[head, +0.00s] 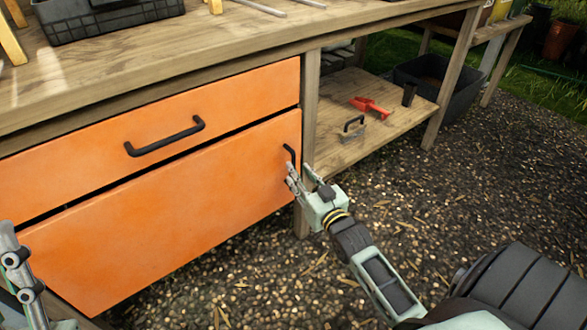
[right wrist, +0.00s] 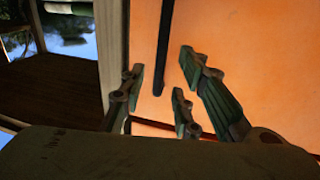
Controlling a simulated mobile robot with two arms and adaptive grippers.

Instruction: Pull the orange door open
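The orange door (head: 170,220) is the lower front panel of the wooden bench. It looks closed, under an orange drawer front (head: 60,165). Its black upright handle (head: 289,154) is near the door's right edge. The handle (right wrist: 163,45) also shows in the right wrist view, in line between the spread fingers. My right gripper (head: 299,171) is open and empty just in front of and below the handle; contact cannot be told. My left gripper (head: 18,265) is only partly in view at the lower left edge, and its opening is unclear.
The drawer has a black horizontal handle (head: 165,136). Right of the door, a wooden shelf (head: 345,105) holds a red tool (head: 370,106) and a black-handled tool (head: 352,130). A black tray (head: 105,20) stands on the bench top. The gravel before the door looks clear.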

